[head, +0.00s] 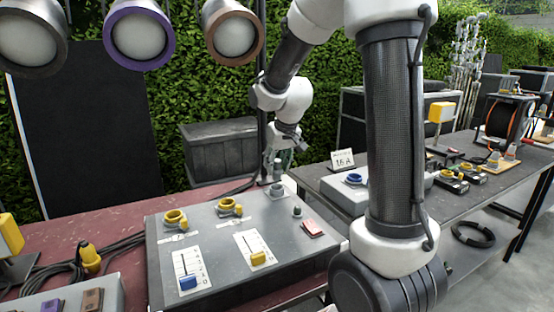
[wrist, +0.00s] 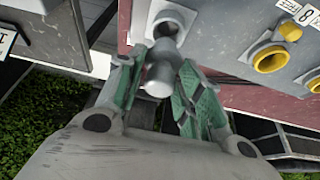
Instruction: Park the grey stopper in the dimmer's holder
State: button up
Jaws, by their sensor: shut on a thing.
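The dimmer (head: 225,250) is a grey box on the red table, with sliders and yellow sockets on its top. Its grey holder (head: 277,190) is at the back right corner of that top. My gripper (head: 279,158) is above the holder, pointing down. In the wrist view its green fingers (wrist: 160,88) are shut on the grey stopper (wrist: 159,79). The stopper's far end lines up with the opening of the holder (wrist: 170,14). I cannot tell whether that end is inside the opening or just above it.
Two yellow sockets (head: 175,219) stand left of the holder. A grey box with a blue socket (head: 354,179) stands on the table beyond. Lamps hang at the upper left.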

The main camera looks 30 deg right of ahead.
aim_at(278, 170)
jog(key=shift+f, duration=0.2)
dwell(0.5)
jog(key=shift+f, duration=0.3)
jog(key=shift+f, duration=1.9)
dwell(1.3)
jog(key=o, duration=1.1)
jog(key=shift+c, duration=0.2)
jog(key=o, duration=0.3)
jog(key=shift+o, duration=0.2)
jog(key=shift+r, duration=0.15)
jog(key=shift+r, duration=2.35)
